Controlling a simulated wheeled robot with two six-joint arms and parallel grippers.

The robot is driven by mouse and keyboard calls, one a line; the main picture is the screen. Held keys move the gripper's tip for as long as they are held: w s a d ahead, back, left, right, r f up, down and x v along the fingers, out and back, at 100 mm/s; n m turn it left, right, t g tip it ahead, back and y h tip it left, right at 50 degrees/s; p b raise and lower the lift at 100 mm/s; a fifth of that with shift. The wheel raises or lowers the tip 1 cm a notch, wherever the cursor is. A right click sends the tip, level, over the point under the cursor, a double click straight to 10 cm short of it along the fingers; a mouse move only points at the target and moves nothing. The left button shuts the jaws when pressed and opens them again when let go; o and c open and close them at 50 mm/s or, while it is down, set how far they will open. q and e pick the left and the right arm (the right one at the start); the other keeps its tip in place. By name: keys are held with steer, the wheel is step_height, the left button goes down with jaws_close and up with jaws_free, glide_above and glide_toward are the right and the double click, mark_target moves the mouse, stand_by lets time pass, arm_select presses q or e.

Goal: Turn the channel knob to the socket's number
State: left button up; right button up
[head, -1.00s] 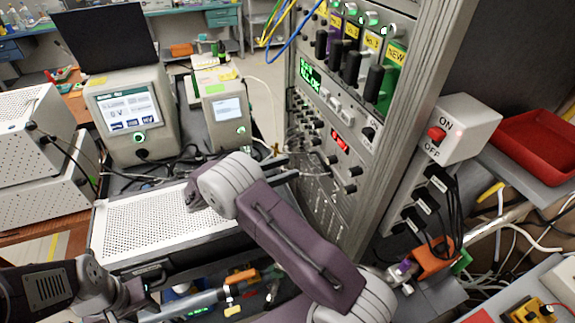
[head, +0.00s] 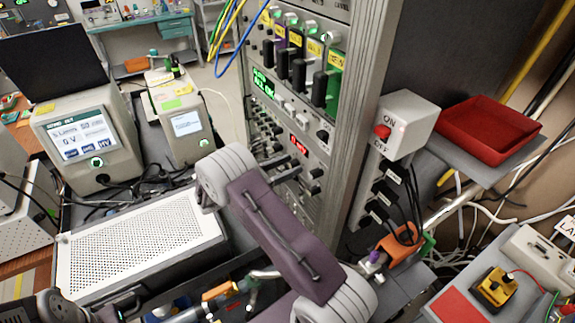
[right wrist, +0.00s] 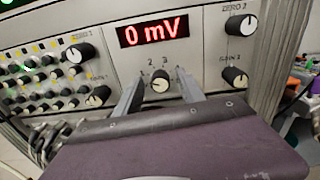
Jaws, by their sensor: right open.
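The channel knob (right wrist: 160,86) is a small round black-and-cream knob under a red "0 mV" display (right wrist: 154,29). The digits 2 and 3 show above it; its pointer's setting is too small to read surely. My right gripper (right wrist: 159,76) is open, with one finger on each side of the knob and gaps to it. In the head view my right gripper (head: 282,168) is at the rack front, just below the small red display (head: 299,145), and the knob is hidden there. I cannot make out the socket's number.
Zero and gain knobs flank the channel knob, including the gain 2 knob (right wrist: 235,77) at right and gain 1 knob (right wrist: 98,96) at left. The rack (head: 350,110) rises at centre. A perforated white box (head: 140,245) lies left of my right arm.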

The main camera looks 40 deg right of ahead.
jaws_close()
steer(key=shift+f+m, duration=0.1)
steer(key=shift+m, duration=0.2)
steer(key=m+b, duration=0.3)
steer(key=m, duration=0.1)
steer(key=shift+f, duration=0.1)
steer(key=shift+s+m+b, duration=0.1)
steer(key=shift+m+b, duration=6)
steer(key=shift+m, duration=0.5)
